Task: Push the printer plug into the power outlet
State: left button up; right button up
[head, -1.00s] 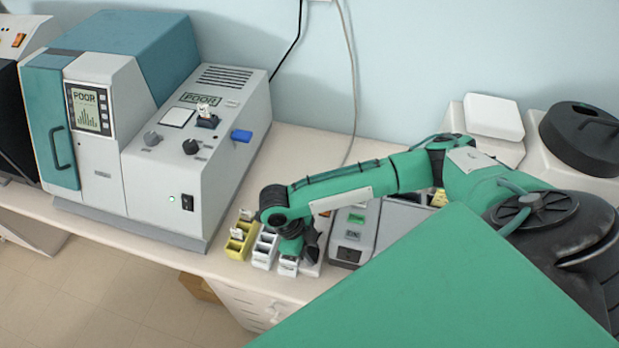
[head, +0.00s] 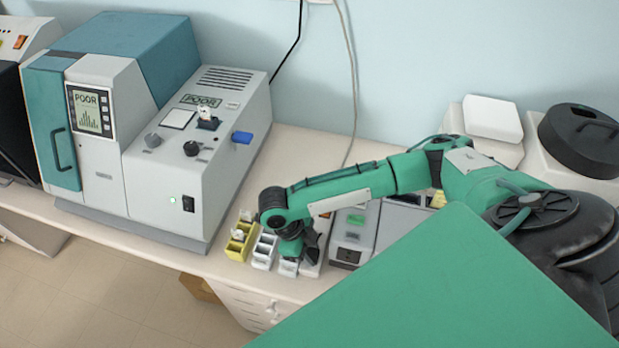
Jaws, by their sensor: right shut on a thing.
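My right gripper (head: 290,253) points down over the front part of the bench, at the small white holders. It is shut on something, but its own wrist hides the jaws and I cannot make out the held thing. I cannot pick out the printer plug. A small white fitting (head: 320,2) on the wall at the top edge, with a grey cable below it, may be an outlet but is cut off. A grey device (head: 352,236) with a green label and a dark front panel stands just right of the gripper; I cannot tell if it is the printer. My left gripper is not in view.
A large grey and teal machine (head: 228,132) stands left. A yellow holder (head: 238,246) and a white holder (head: 264,251) are close beside the gripper on its left. White containers stand back right, one with a black lid (head: 580,140). The bench (head: 312,137) is clear near the wall.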

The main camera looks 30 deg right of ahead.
jog(key=shift+p, duration=0.35)
dwell(0.7)
jog(key=shift+f+b, duration=0.35)
jog(key=shift+f, duration=0.2)
dwell(0.4)
jog(key=o, duration=1)
jog(key=b+v, duration=0.4)
jog(key=v, duration=1)
jog(key=shift+b, duration=0.35)
jog(key=shift+f, duration=0.15)
